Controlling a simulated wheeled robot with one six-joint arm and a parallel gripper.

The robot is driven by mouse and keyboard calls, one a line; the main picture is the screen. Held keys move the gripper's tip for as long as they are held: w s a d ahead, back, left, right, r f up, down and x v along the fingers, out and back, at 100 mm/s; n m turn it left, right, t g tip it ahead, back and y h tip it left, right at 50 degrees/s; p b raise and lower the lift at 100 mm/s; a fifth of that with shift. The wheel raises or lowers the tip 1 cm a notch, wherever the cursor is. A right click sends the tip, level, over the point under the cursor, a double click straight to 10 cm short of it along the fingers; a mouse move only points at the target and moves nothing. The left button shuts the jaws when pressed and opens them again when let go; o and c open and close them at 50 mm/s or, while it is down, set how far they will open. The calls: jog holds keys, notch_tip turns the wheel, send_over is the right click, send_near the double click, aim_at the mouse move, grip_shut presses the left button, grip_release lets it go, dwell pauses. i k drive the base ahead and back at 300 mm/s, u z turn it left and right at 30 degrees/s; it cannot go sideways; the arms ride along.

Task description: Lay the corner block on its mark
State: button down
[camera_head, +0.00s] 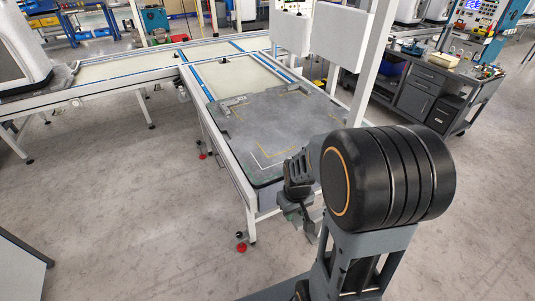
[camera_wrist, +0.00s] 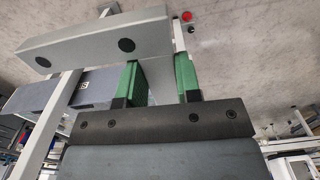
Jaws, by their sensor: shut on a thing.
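My gripper (camera_wrist: 157,70) has two green fingers, shut on the grey corner block (camera_wrist: 95,38), which has dark round holes in its face. In the wrist view its long bar lies beyond the fingers, to the upper left, and a narrower part shows between them. In the head view my gripper (camera_head: 299,203) hangs low at the near edge of the table, and the held block is small and partly hidden there. A white L-shaped mark (camera_head: 263,168) lies on the dark mat (camera_head: 225,130), with yellow lines inside it. My arm hides the mat's right front part.
Other grey corner pieces (camera_head: 234,101) sit at the mat's back left. Another lies at its back right. White posts and hanging panels (camera_head: 340,36) stand over the table's right side. A grey cabinet bench (camera_head: 430,85) is beyond. The mat's middle is clear.

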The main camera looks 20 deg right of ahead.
aim_at(269, 156)
jog(key=i, duration=0.85)
